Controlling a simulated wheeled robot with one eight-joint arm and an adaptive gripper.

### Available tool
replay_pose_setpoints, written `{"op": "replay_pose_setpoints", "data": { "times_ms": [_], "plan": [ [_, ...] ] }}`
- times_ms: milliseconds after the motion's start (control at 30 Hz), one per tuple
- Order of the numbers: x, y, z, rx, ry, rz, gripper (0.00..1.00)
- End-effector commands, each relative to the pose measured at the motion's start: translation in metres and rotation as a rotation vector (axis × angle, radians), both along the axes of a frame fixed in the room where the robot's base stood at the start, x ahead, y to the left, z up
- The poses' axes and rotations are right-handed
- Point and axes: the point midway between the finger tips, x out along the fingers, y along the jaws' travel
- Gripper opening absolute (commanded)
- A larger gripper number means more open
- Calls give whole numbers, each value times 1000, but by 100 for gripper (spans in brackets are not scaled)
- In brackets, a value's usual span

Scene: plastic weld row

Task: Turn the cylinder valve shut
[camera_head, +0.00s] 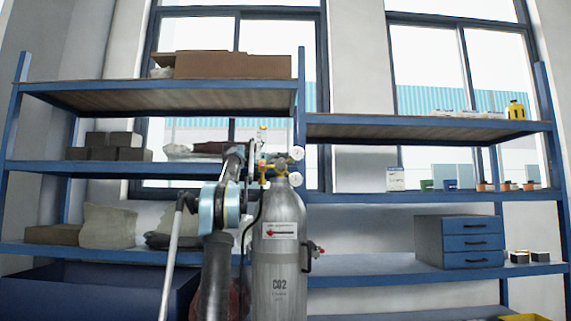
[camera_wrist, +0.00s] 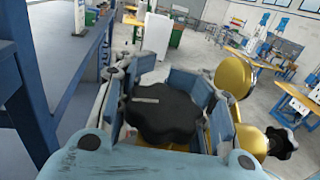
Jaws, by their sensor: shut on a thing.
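The grey CO2 cylinder (camera_head: 279,245) stands upright in the head view, with a brass valve and regulator (camera_head: 275,170) and two round gauges (camera_head: 296,166) on top. In the wrist view, the black lobed valve knob (camera_wrist: 168,112) with a pale line on it sits between the fingers of my gripper (camera_wrist: 166,98). My gripper is shut on this knob. Yellow brass regulator parts (camera_wrist: 236,85) are just right of the fingers, with a second black knob (camera_wrist: 281,143) farther right. In the head view my arm hides part of the valve area and the fingers cannot be made out clearly.
Blue shelving (camera_head: 160,170) stands behind the cylinder, bearing boxes and sacks. A grey cabinet with blue drawers (camera_head: 473,242) is on the right. A blue post (camera_wrist: 33,85) rises close to my gripper at the left of the wrist view. Open floor and benches lie beyond.

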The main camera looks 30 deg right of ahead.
Motion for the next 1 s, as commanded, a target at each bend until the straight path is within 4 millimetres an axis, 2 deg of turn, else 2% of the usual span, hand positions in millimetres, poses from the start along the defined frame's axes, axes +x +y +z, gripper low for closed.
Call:
{"op": "replay_pose_setpoints", "data": {
  "times_ms": [433, 467, 533, 1000],
  "plan": [
    [2, 2, 1, -3, 3, -20, 7],
    [2, 2, 1, -3, 3, -20, 38],
    [1, 2, 1, -3, 3, -20, 54],
    [2, 3, 0, -1, 1, -23, 54]
  ]
}}
